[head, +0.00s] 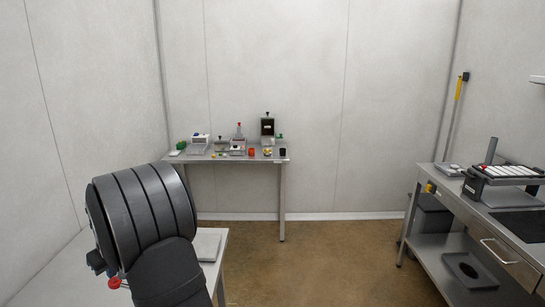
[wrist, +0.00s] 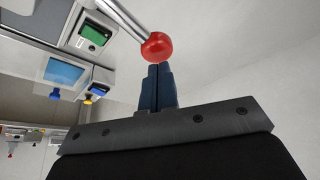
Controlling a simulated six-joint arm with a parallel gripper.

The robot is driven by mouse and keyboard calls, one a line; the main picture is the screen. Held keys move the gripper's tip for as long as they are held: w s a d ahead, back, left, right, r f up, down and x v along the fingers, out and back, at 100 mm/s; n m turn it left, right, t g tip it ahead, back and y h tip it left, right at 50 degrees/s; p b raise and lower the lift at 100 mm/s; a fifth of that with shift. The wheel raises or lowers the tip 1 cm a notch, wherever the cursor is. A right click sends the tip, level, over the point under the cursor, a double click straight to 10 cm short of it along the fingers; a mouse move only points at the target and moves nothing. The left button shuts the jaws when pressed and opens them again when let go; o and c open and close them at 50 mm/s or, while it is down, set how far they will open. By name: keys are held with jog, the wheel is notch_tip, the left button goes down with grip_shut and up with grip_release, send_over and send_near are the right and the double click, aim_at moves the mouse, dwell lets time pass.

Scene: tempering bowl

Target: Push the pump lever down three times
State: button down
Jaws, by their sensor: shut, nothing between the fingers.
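The pump lever shows in the wrist view as a shiny metal rod with a red ball knob (wrist: 157,46) at its end. My gripper (wrist: 158,68) is shut with nothing between its dark blue fingers. Its fingertips are right at the knob's edge; I cannot tell whether they touch it. In the head view a red knob (head: 115,283) shows at the lower left beside my dark arm. My arm hides the gripper and most of the pump there.
In the head view a far table (head: 196,157) holds several items. A steel bench (head: 470,215) stands right. The floor between is clear.

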jog(key=shift+f, duration=2.7)
jog(key=shift+d, duration=0.1)
jog(key=shift+r, duration=2.85)
jog(key=shift+r, duration=2.5)
jog(key=shift+f, duration=0.1)
